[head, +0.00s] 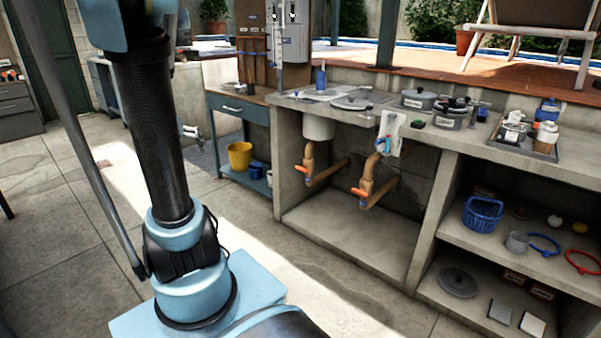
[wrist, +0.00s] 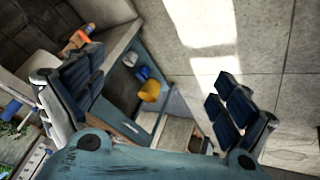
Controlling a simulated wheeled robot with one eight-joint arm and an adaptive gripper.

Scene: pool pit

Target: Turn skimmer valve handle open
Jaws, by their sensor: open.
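Two tan pipes with orange valve handles stand in the open bay under the stone counter. The left handle (head: 302,172) and the right handle (head: 360,192) both show in the head view. No readable label shows which one is the skimmer valve. In the wrist view, one orange handle (wrist: 86,31) on a tan pipe is at the upper left, beyond the left finger. My gripper (wrist: 155,84) is open and empty, its dark padded fingers wide apart and away from the handle. My gripper is out of the head view.
The counter (head: 330,98) carries pots and a tray (head: 540,148). Shelves at the right hold a blue basket (head: 482,214) and rings. A blue side table (head: 240,105) with a yellow bucket (head: 239,156) stands left of the bay. The floor before the bay is clear.

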